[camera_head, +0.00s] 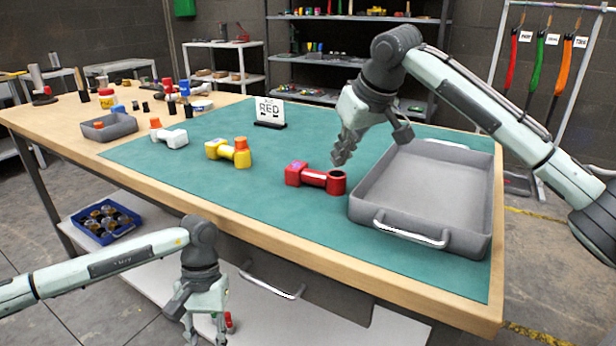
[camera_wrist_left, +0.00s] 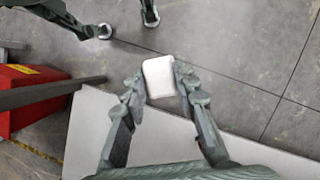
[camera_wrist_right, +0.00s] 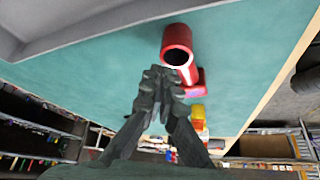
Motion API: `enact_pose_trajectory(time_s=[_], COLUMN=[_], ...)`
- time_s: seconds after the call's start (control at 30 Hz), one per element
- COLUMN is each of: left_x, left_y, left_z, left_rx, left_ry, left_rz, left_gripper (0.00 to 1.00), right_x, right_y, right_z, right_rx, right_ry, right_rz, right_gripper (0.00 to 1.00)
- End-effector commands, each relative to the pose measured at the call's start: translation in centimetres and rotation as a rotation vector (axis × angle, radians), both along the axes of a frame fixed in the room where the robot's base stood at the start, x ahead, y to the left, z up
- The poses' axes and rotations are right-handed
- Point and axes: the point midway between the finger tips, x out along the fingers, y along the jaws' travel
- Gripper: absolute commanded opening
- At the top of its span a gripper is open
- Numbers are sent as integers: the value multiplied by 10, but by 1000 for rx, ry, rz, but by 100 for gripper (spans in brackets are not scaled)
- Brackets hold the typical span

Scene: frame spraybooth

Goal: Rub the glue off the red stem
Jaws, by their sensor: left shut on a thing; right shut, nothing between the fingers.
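The red stem (camera_head: 318,178) lies on the green mat, its round open end towards the grey tray. In the right wrist view the red stem (camera_wrist_right: 178,42) shows just beyond my fingertips, its open end facing me. I cannot make out glue on it. My right gripper (camera_head: 340,158) is shut and empty, just above and behind the stem's open end; its fingertips also show together in the right wrist view (camera_wrist_right: 160,75). My left gripper (camera_head: 205,338) is low in front of the table, over the lower shelf. In the left wrist view it is shut on a white block (camera_wrist_left: 159,77).
A grey tray (camera_head: 370,218) with handles stands right of the stem. A yellow stem (camera_head: 228,152) and a white stem (camera_head: 170,138) lie left on the mat (camera_head: 270,215). A blue crate (camera_head: 125,232) sits on the lower shelf.

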Motion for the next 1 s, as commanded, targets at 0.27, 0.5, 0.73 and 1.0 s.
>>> enact_pose_trajectory(time_s=[0.27,0.5,0.73,1.0], left_x=[0,0,0,0], left_y=[0,0,0,0], left_z=[-1,-1,1,1], left_rx=[0,0,0,0], left_ry=[0,0,0,0], left_rz=[0,0,0,0], left_gripper=[5,5,5,5], right_x=[0,0,0,0], right_y=[0,0,0,0], right_z=[-6,-4,14,35], right_rx=[-1,0,1,0], right_ry=[0,-1,-1,0], right_rz=[0,0,0,0], right_gripper=[0,0,0,0])
